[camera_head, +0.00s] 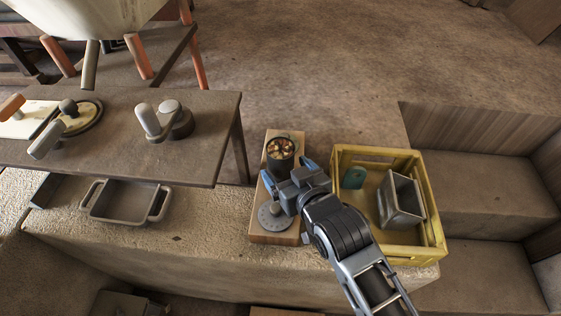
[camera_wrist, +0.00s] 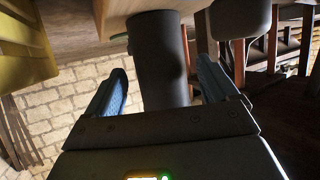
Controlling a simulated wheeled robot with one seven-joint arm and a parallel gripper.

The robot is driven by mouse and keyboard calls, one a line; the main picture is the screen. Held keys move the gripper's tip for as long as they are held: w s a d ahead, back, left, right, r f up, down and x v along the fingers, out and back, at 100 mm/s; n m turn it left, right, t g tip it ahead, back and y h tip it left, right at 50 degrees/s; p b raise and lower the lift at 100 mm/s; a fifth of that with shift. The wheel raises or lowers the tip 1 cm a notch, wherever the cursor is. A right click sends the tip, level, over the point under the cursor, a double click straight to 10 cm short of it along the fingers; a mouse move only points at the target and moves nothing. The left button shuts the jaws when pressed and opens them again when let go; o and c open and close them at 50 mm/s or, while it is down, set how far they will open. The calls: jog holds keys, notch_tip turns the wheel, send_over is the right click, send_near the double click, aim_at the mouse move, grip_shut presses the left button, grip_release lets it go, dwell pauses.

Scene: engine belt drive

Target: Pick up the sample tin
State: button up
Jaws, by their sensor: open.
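The sample tin (camera_head: 281,150), which I take to be the dark round tin with yellowish and brown contents at its open top, stands on the wooden board. My gripper (camera_head: 289,172) is open just on the near side of the tin, with one blue finger to each side. In the wrist view a dark cylinder, which looks like the tin (camera_wrist: 160,55), is ahead and between the spread fingers (camera_wrist: 158,75). A gap shows by the left finger; whether the right finger touches it I cannot tell.
On the wooden board (camera_head: 259,236) a grey disc with a knob (camera_head: 272,216) sits close under my gripper. A yellow crate (camera_head: 432,215) stands right, holding a grey bin (camera_head: 400,198) and a teal piece (camera_head: 354,177). A grey tray (camera_head: 122,203) and a raised table (camera_head: 214,125) are left.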

aim_at(286, 170)
jog(key=x, duration=0.4)
jog(key=c, duration=1.2)
